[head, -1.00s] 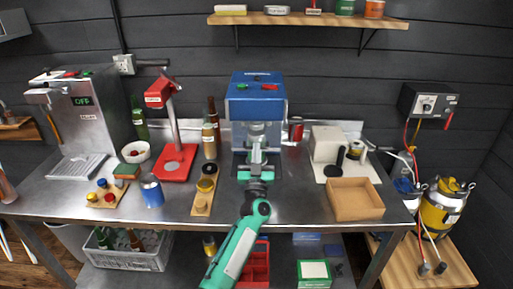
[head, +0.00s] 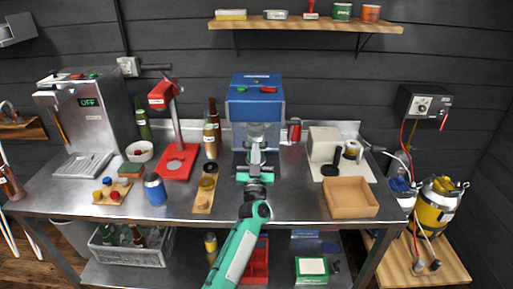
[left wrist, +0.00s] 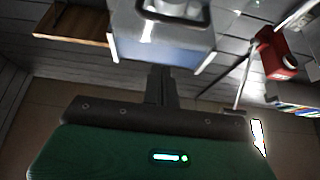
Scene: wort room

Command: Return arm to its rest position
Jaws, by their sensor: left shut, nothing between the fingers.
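My left arm reaches up from the bottom of the head view. Its gripper (head: 256,160) is in front of the blue-topped machine (head: 256,100), at the machine's lower opening. The fingers are together with nothing between them. In the left wrist view the closed fingers (left wrist: 160,85) point towards the machine (left wrist: 160,35), whose pale blue body shows at the top. The gripper hides part of the machine's lower middle, and I cannot tell whether it touches it. My right gripper is not in view.
The steel bench (head: 290,205) holds a red press (head: 178,160), bottles and a wooden strip (head: 204,200) left of my arm. A cardboard tray (head: 350,198) stands to the right. A red crate (head: 255,265) is below, beside my forearm. Bare bench lies between arm and tray.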

